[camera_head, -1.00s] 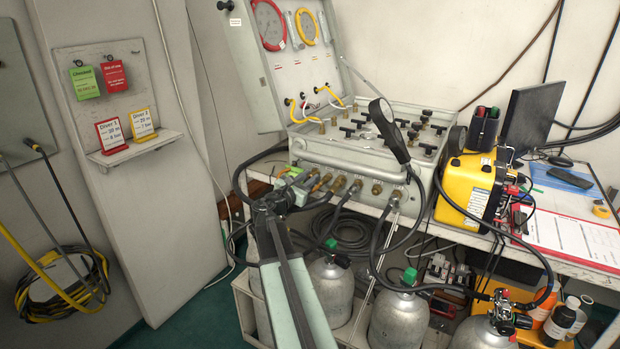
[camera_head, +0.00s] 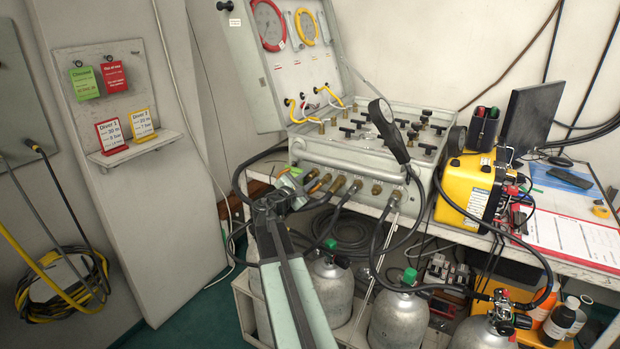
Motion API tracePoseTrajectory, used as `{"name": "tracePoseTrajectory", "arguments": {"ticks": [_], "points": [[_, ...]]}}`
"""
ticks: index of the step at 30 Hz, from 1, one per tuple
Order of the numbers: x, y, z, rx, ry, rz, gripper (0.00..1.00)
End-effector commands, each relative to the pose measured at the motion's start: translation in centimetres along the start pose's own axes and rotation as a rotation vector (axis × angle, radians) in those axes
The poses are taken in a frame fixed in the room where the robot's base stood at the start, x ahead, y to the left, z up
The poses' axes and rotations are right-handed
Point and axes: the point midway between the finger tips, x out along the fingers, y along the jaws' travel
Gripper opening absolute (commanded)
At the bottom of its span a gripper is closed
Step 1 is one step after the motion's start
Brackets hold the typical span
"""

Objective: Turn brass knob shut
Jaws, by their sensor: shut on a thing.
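The air panel (camera_head: 345,153) is an open grey case on the bench, with a row of brass fittings (camera_head: 356,187) along its lower front edge. My gripper (camera_head: 302,184) is at the left end of this row, its jaws shut on a brass knob (camera_head: 312,183). The jaws hide most of that knob, so how far it is turned cannot be seen.
Black hoses hang from the fittings, and a gauge on a stalk (camera_head: 388,130) rises before the panel. Grey cylinders (camera_head: 398,320) stand below. A yellow unit (camera_head: 467,193) is at the right. Floor at the left is clear.

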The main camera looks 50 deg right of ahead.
Motion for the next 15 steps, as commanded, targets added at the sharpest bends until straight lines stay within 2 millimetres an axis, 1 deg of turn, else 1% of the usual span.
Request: {"name": "tracePoseTrajectory", "arguments": {"ticks": [6, 15], "points": [[-0.21, 0.16, -0.22, 0.205, 0.009, 0.003, 0.0], [-0.24, 0.13, -0.27, 0.462, 0.015, 0.002, 0.0]]}}
